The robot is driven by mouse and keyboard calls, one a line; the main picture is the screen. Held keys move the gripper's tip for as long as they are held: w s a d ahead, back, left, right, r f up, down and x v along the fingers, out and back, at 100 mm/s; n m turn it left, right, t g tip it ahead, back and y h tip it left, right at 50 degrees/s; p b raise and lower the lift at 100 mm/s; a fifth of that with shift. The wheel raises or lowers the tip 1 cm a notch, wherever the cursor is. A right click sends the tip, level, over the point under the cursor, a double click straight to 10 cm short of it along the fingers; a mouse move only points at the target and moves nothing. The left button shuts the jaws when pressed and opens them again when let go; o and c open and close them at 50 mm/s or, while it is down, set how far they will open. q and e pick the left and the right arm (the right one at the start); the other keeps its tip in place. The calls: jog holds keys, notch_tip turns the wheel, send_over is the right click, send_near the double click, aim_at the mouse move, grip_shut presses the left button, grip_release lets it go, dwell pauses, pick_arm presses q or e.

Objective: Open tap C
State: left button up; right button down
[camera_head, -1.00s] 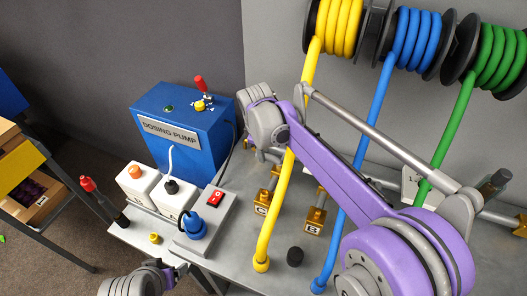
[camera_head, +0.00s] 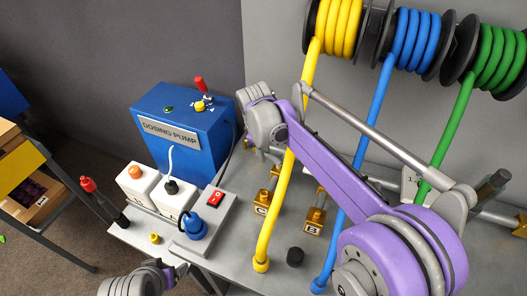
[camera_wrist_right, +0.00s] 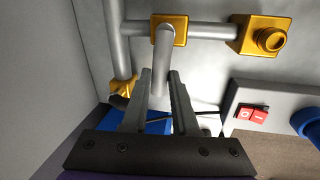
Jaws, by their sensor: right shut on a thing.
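Tap C seems to be the brass fitting with a dark letter tag (camera_head: 263,203) in the head view, partly beside the yellow hose. A brass tap tagged B (camera_head: 314,216) stands to its right. My right arm reaches over from the right, its wrist above and behind the tags; its fingers are mostly hidden there. In the right wrist view my right gripper (camera_wrist_right: 159,92) is shut on a grey bar (camera_wrist_right: 162,58) that comes from a brass fitting (camera_wrist_right: 168,29). No letter shows in that view. My left gripper (camera_head: 178,271) is partly in view at the bottom left.
A blue dosing pump (camera_head: 185,131) and a socket strip with a red switch (camera_head: 215,198) stand left of the taps. Yellow (camera_head: 283,200), blue (camera_head: 360,160) and green (camera_head: 450,130) hoses hang from reels.

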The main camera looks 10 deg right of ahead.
pick_arm(q)
jog(key=shift+w+r+p, duration=0.25)
jog(key=shift+r+p, duration=0.25)
jog(key=shift+r, duration=0.15)
jog(key=shift+w+r+p, duration=0.2)
jog(key=shift+r+p, duration=0.25)
jog(key=shift+r, duration=0.2)
pick_arm(e)
jog(key=w+d+m+g, duration=0.1)
jog(key=d+m+g, duration=0.2)
jog(key=m, duration=1.4)
jog(key=shift+w+d, duration=0.3)
jog(key=shift+d, duration=1.5)
jog(key=c, duration=0.7)
grip_release()
pick_arm(q)
jog(key=shift+w+r+p, duration=0.3)
jog(key=shift+r+p, duration=0.2)
jog(key=shift+r, duration=0.25)
pick_arm(e)
jog(key=r, duration=0.3)
jog(key=a+r, duration=0.1)
jog(key=r, duration=0.3)
jog(key=w+r, duration=0.1)
jog(key=r, duration=0.2)
jog(key=shift+w+a+r, duration=0.1)
jog(key=shift+a+r, duration=0.2)
jog(key=shift+a, duration=0.05)
